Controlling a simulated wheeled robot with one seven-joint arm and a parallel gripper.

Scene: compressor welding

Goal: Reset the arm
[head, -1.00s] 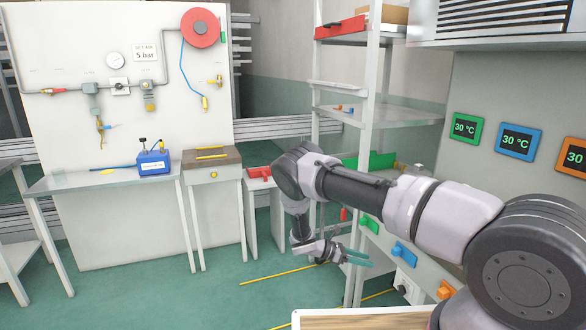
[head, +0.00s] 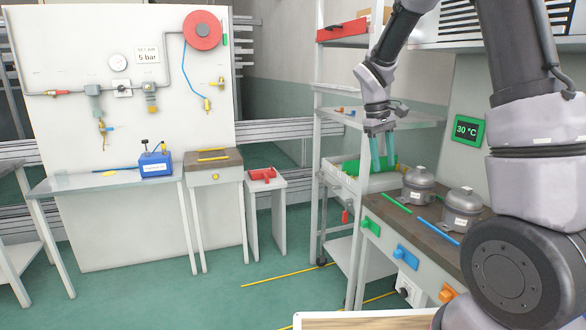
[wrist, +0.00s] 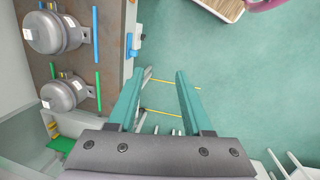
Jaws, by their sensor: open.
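My gripper (head: 383,166) points downward in the head view, in front of the shelf rack and above the left end of the workbench. Its two teal fingers are apart, and nothing is between them. In the wrist view the open fingers (wrist: 160,85) hang over green floor beside the bench edge. My arm is raised and bent, with its upper links rising at the right of the head view.
Two grey compressors (head: 418,185) (head: 462,208) stand on the workbench (head: 402,222), with a green and a blue rod beside them. A blue box (head: 154,164) sits on the left table. Floor ahead is free.

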